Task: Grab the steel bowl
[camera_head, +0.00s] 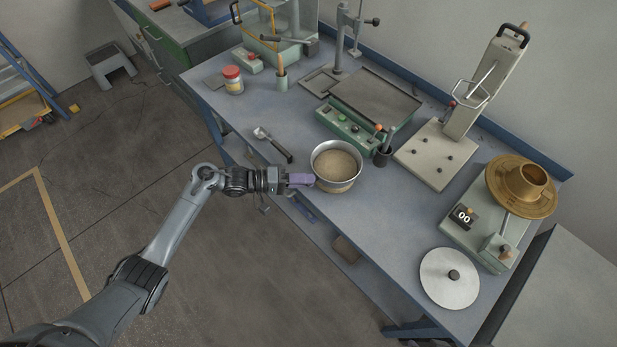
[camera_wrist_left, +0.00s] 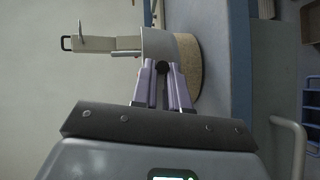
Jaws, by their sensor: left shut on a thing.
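The steel bowl (camera_head: 336,182) stands near the front edge of the bench and holds a tan, sand-like material. It also shows in the left wrist view (camera_wrist_left: 157,43), beyond the fingers. My left gripper (camera_head: 306,179) reaches it from the left, with its purple fingers at the bowl's near left wall. In the left wrist view the fingers (camera_wrist_left: 163,72) are close together on the bowl's wall, and the gripper is shut on it. The exact contact at the fingertips is partly hidden. My right gripper is in neither view.
A scoop (camera_head: 273,145) lies on the bench left of the bowl. A round metal disc (camera_head: 449,278) lies at right. Bare bench (camera_head: 385,225) lies between bowl and disc.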

